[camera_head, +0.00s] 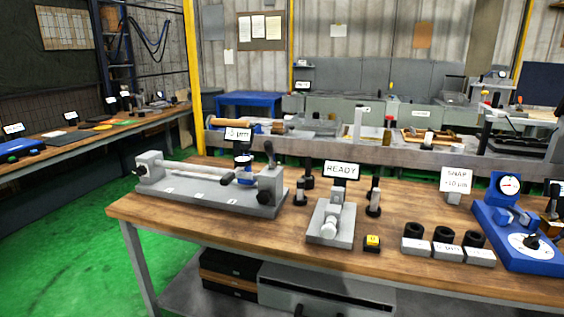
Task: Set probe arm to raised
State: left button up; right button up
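No part clearly labelled as the probe arm shows. A grey bench fixture (215,194) stands at the left of the wooden table, with a pale rod (195,171) running level between its end blocks. A small blue and dark gauge-like unit (243,170) stands beside the rod, below a "3 µm" sign (238,134). A black lever (269,152) stands up at the right end block. Neither of my grippers is in view.
A grey block fixture (330,225) stands below a "READY" sign (341,170). A yellow-topped button (372,242) and several black rings on grey blocks lie right of it. A blue dial-gauge stand (505,225) is at far right. The table's front strip (400,272) is clear.

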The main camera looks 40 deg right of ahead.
aim_at(241, 161)
jog(key=z, duration=0.8)
